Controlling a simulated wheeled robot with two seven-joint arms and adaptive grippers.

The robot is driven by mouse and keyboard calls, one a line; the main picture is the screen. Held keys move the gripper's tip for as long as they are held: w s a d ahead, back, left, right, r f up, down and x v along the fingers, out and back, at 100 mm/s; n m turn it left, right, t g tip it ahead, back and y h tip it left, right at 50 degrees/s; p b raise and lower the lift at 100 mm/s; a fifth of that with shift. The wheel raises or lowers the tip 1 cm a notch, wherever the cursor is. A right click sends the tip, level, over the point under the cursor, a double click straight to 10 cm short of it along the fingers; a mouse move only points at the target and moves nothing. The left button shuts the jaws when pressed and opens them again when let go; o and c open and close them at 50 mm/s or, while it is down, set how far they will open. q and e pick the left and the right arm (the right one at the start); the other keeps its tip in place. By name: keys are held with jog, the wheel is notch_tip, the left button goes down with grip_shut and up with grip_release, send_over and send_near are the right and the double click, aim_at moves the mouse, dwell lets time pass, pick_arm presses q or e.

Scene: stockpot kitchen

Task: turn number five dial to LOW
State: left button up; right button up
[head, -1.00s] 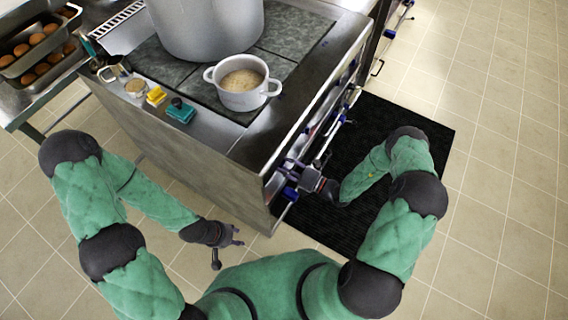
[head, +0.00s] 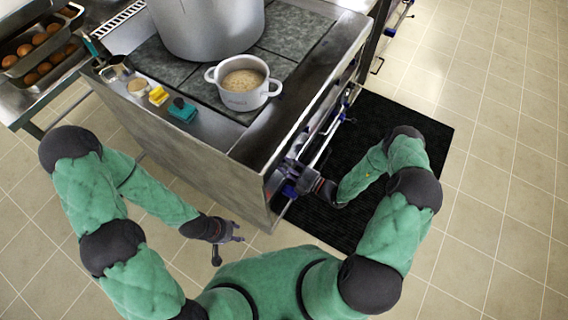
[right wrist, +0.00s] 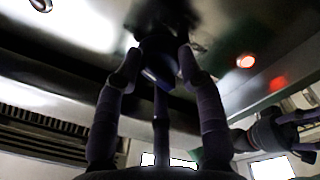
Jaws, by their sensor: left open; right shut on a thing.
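The stove's front panel (head: 312,122) carries several blue knobs, seen from above at a steep angle. My right gripper (head: 284,182) is at the panel's near end. In the right wrist view its fingers (right wrist: 158,58) are closed around a dark dial (right wrist: 157,74) below the stove edge. The dial's number and marks cannot be read, so its setting cannot be told. My left gripper (head: 238,233) is open and empty, low beside the stove's near corner.
A white two-handled pot (head: 243,101) and a big stockpot (head: 205,25) stand on the stove. A red light (right wrist: 246,61) glows right of the held dial. A black mat (head: 400,125) lies on the tiled floor before the panel.

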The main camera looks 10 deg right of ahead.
jog(key=shift+a+f, duration=0.1)
dwell(0.5)
jog(key=o, duration=1.2)
jog(key=shift+c, duration=0.2)
jog(key=r+v, duration=0.1)
jog(key=v, duration=1.1)
jog(key=shift+f, duration=0.4)
